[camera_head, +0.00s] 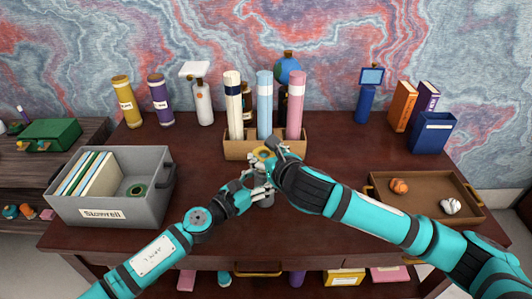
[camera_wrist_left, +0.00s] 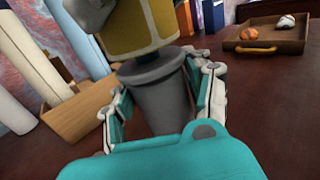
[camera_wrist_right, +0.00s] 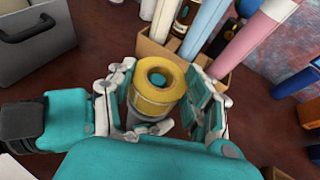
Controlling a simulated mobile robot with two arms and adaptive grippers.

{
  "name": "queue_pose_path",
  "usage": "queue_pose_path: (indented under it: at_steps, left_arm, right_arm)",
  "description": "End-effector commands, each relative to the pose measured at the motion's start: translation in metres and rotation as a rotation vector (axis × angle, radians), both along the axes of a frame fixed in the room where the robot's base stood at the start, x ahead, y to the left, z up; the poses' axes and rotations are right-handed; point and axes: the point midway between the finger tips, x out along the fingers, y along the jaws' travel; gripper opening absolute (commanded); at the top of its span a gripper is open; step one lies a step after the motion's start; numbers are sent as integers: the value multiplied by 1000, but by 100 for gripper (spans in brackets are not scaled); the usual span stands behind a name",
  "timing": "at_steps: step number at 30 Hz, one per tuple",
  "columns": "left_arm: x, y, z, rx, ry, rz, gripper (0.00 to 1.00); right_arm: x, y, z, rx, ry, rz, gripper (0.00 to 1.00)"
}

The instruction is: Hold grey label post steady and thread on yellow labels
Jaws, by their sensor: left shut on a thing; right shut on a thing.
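The grey label post (camera_wrist_left: 158,97) stands between the fingers of my left gripper (camera_head: 258,187), which is shut on it. In the head view only a little of it shows, in front of the tan box. My right gripper (camera_head: 272,160) is shut on the yellow labels (camera_wrist_right: 155,98), a thick yellow ring with a round hole, held upright directly over the post. The yellow labels also show at the top of the left wrist view (camera_wrist_left: 135,38), meeting the post's top end. I cannot tell whether they are around the post or only resting against its top.
A tan box (camera_head: 240,150) with several tall rolls stands just behind my grippers. A grey bin (camera_head: 70,209) with files and a green roll is at the left. A brown tray (camera_head: 408,206) with two crumpled balls is at the right. Bottles and books line the back.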

Motion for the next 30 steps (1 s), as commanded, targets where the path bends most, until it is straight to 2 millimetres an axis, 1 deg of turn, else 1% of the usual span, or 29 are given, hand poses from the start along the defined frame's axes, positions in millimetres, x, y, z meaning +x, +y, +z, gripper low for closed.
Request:
queue_pose_path:
  at_steps: [9,10,15,25,28,30]
  left_arm:
    - [-1,0,-2,1,4,-2,17]
    - [-1,0,-2,1,4,-2,17]
    - [-1,0,-2,1,4,-2,17]
    - [-1,0,-2,0,4,-2,17]
    - [-1,0,-2,0,4,-2,17]
    - [-1,0,-2,1,4,-2,17]
  right_arm:
    - [0,0,0,0,-1,0,20]
    - [0,0,0,0,-1,0,55]
    - [0,0,0,0,-1,0,78]
    - [-2,-1,1,1,-1,1,79]
    - [-11,-4,5,1,-2,2,79]
    - [-21,-8,9,1,-2,2,79]
